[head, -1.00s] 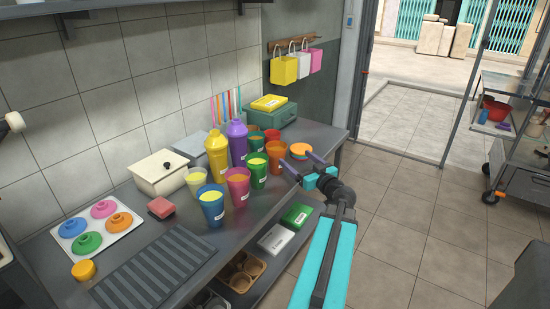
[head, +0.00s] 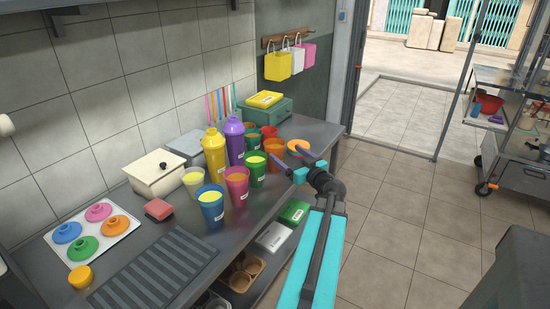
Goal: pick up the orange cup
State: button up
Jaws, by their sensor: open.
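The orange cup (head: 275,146) stands upright on the metal counter, near its right edge, beside a green cup (head: 256,168) and a red cup (head: 269,132). My gripper (head: 287,154) reaches in from the right with its two dark fingers apart. The near fingertip overlaps the lower part of the orange cup in the picture, and the far fingertip lies to its right. The jaws are empty. I cannot tell whether a finger touches the cup or how far apart they are in depth.
An orange-and-yellow round item (head: 298,145) lies just behind the far finger. Pink (head: 236,187) and blue (head: 211,207) cups and yellow (head: 214,153) and purple (head: 235,142) shakers crowd the left. A ribbed black mat (head: 155,277) covers the counter front.

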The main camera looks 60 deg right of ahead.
aim_at(273, 142)
jog(key=shift+x, duration=4.25)
jog(key=shift+d, duration=0.1)
jog(key=shift+p+x, duration=0.45)
jog(key=shift+x, duration=2.15)
jog(key=shift+f, duration=0.15)
jog(key=c, duration=1.9)
